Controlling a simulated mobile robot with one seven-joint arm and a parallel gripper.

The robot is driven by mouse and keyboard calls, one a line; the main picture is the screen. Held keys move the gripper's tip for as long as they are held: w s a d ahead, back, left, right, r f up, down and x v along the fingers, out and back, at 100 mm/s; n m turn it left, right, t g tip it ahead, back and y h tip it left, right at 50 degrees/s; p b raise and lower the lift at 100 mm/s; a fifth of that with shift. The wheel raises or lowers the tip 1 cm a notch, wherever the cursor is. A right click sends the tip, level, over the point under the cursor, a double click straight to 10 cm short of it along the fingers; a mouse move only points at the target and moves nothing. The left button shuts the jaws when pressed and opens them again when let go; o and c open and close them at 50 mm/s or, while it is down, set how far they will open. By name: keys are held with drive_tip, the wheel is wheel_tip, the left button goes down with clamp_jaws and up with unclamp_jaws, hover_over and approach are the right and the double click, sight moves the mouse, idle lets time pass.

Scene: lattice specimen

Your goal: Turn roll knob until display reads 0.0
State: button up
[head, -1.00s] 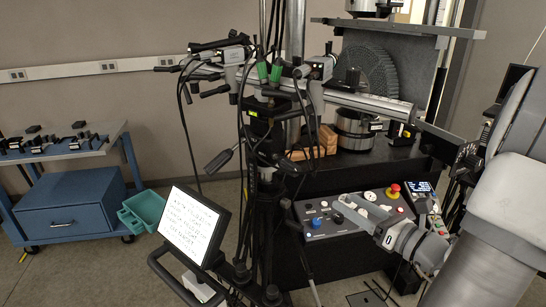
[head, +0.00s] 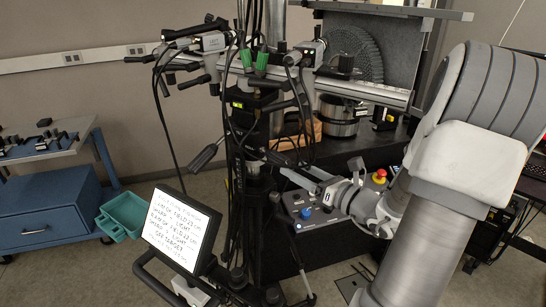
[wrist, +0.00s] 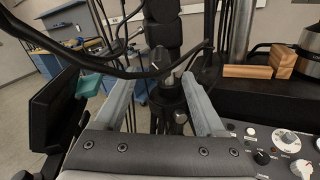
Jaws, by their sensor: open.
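My gripper (head: 298,174) is open and empty, to the right of the black stand column (head: 254,200) and above the control panel. In the wrist view, its two grey fingers (wrist: 158,78) stand apart. A dark knob-like part (wrist: 160,58) of the stand shows between the fingertips, and I see no contact. On the stand head, a small unit has a lit yellow-green display (head: 238,104), too small to read. A dark lever handle (head: 204,157) sticks out left. I cannot tell which part is the roll knob.
A tilted screen (head: 181,232) with text stands front left. Black cables hang around the stand. A blue cart (head: 60,208) and teal bin (head: 126,212) are far left.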

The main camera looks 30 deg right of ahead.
sight(273, 157)
drive_tip(key=w, duration=0.3)
drive_tip(key=w+a, duration=0.1)
drive_tip(key=w, duration=0.5)
drive_tip(key=shift+a, duration=0.4)
clamp_jaws()
